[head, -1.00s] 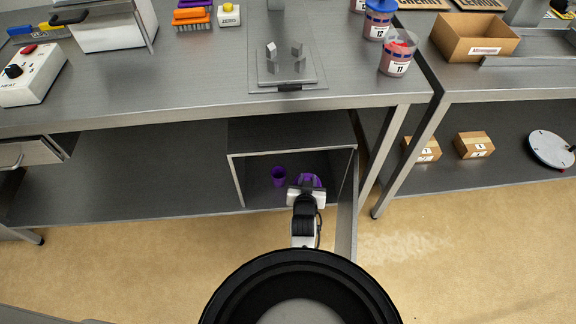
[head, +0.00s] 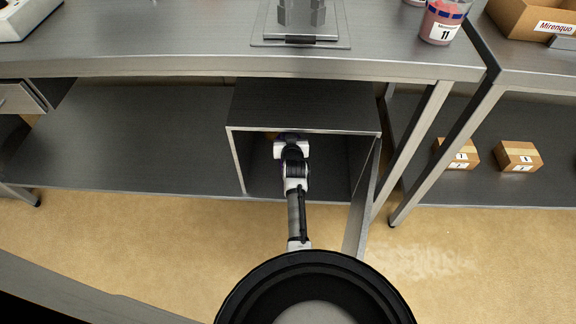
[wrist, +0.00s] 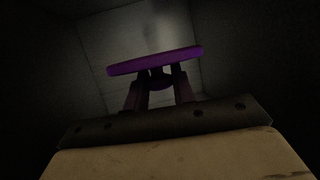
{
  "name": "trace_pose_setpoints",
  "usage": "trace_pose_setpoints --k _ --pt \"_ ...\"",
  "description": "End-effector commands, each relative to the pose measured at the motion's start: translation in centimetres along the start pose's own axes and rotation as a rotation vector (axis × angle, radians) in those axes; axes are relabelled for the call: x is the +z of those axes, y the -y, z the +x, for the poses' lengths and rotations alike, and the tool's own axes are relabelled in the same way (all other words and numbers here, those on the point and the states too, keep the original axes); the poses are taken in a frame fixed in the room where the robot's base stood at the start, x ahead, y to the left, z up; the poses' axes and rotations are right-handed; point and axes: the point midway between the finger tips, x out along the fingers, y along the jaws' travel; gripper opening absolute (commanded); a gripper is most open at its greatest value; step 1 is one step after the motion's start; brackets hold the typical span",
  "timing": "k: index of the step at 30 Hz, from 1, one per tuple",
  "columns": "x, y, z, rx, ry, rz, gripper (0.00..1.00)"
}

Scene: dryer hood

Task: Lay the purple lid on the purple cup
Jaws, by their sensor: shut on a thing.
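The purple lid (wrist: 155,62) is held in the fingers of my gripper (wrist: 159,80) in the wrist view, seen nearly edge-on and slightly tilted. In the head view my gripper (head: 290,138) reaches into the open metal cabinet (head: 305,131), up under its top edge. The fingertips and the lid are mostly hidden there. The purple cup does not show in either current view, so I cannot tell how the lid stands relative to it. The wrist view is dark.
The cabinet's door (head: 362,205) stands open on the right, close to my arm. A table leg (head: 412,150) stands to the right of it. Small cardboard boxes (head: 517,156) lie on the right lower shelf. The left lower shelf (head: 130,140) is clear.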

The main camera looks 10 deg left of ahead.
Motion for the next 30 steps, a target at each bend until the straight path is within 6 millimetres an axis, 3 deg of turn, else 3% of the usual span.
trace_pose_setpoints --k 22,30 --pt "9.0 0.0 4.2 -0.011 0.002 -0.004 0.0" --pt "9.4 0.0 4.3 -0.011 0.0 -0.003 0.0"
